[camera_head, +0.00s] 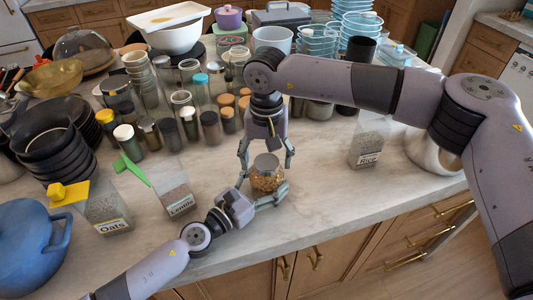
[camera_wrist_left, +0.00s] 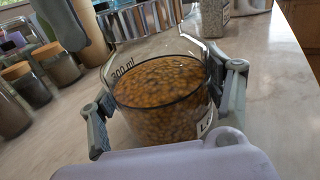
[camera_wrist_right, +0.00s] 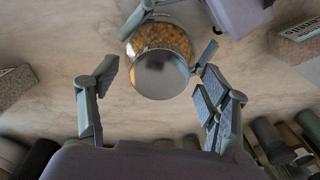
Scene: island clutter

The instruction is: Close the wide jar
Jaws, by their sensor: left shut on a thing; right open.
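The wide jar (camera_head: 266,179) is a clear glass jar of orange-brown grains near the counter's front edge. My left gripper (camera_head: 264,190) is shut on it from the front left; in the left wrist view the fingers hold both sides of the jar (camera_wrist_left: 162,115). A shiny curved piece, seemingly the lid (camera_wrist_left: 140,20), rises beyond the rim. In the right wrist view the round grey lid (camera_wrist_right: 160,75) shows against the jar; its exact tilt is unclear. My right gripper (camera_head: 266,155) is open above the jar, fingers apart on either side, pointing down.
A Lentils container (camera_head: 176,197) and an Oats container (camera_head: 105,208) stand left, a Rice container (camera_head: 369,145) right. Several jars and spice bottles (camera_head: 190,125) crowd behind. A blue pot (camera_head: 30,240) and black bowls (camera_head: 50,140) sit far left.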

